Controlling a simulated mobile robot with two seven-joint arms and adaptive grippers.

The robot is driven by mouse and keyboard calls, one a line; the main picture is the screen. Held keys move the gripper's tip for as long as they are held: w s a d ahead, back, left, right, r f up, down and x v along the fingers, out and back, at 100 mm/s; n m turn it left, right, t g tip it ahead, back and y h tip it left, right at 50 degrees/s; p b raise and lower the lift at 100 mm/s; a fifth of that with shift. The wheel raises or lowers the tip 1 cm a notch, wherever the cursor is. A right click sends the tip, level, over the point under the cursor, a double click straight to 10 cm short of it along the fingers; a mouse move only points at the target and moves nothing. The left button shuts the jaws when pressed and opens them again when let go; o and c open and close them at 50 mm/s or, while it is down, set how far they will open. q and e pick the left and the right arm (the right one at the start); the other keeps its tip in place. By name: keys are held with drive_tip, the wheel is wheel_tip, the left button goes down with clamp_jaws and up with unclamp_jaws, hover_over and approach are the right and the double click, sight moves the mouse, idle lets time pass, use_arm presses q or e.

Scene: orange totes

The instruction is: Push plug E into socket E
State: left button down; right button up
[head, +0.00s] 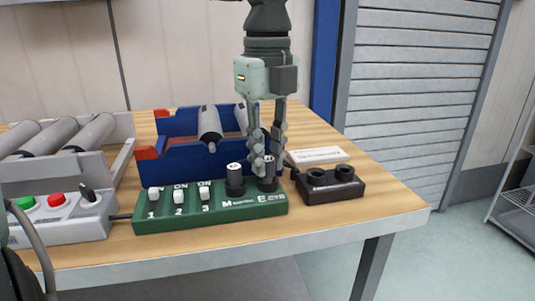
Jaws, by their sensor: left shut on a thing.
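The green socket strip (210,213) lies along the front of the wooden table, with numbered switches 1, 2 and 3 and labels M and E. A black plug with a white top (235,180) stands upright at the M position. My left gripper (267,165) points down over the E end, its fingers shut around the dark plug E (268,183). Plug E looks upright at the E position; the fingers partly hide it. Socket E is covered, so I cannot tell how deep the plug sits. My right gripper is not in view.
A black block with two round holders (330,187) stands right of the strip, with a white labelled item (318,155) behind it. A blue bin (190,163) holding grey cylinders stands behind. A grey button box (60,217) and rollers (77,136) are at left. The table's right end is clear.

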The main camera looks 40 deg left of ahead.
use_arm(q)
drive_tip(key=shift+f, duration=0.25)
drive_tip(key=c, duration=1.3)
unclamp_jaws()
drive_tip(key=shift+r, duration=0.1)
wheel_tip(320, 180, up, 12)
drive_tip(key=shift+f+b, duration=0.2)
drive_tip(key=shift+b, duration=0.15)
